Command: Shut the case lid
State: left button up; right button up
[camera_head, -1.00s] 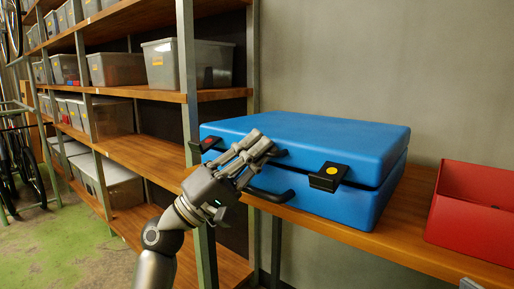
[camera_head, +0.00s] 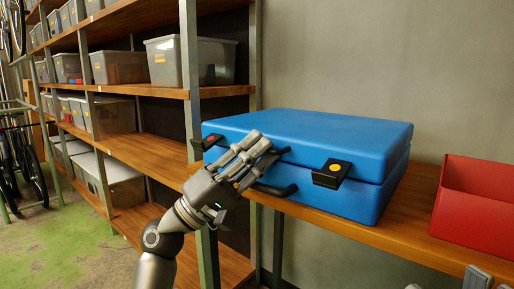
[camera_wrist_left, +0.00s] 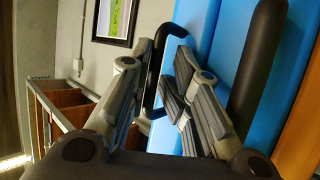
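The blue case (camera_head: 325,196) sits on the wooden bench with its lid (camera_head: 310,135) down over the base. A dark seam shows between them, and I cannot tell whether it is fully closed. The left latch (camera_head: 208,141) with a red dot and the right latch (camera_head: 331,173) with a yellow dot stick out at the front. My left gripper (camera_head: 261,149) is at the case front, fingers apart around the black upper handle (camera_wrist_left: 154,65); contact is unclear. The lower handle (camera_wrist_left: 257,60) lies beside the fingers. Grey tips of my right gripper (camera_head: 490,281) show at the bottom right, mostly cut off.
A red open bin (camera_head: 466,218) stands on the bench (camera_head: 390,232) to the right of the case. Shelves with grey bins (camera_head: 206,62) stand at the left, close behind my left arm. Some bench is bare between case and red bin.

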pick_arm(q)
jog(key=shift+a+f, duration=0.1)
jog(key=v, duration=1.2)
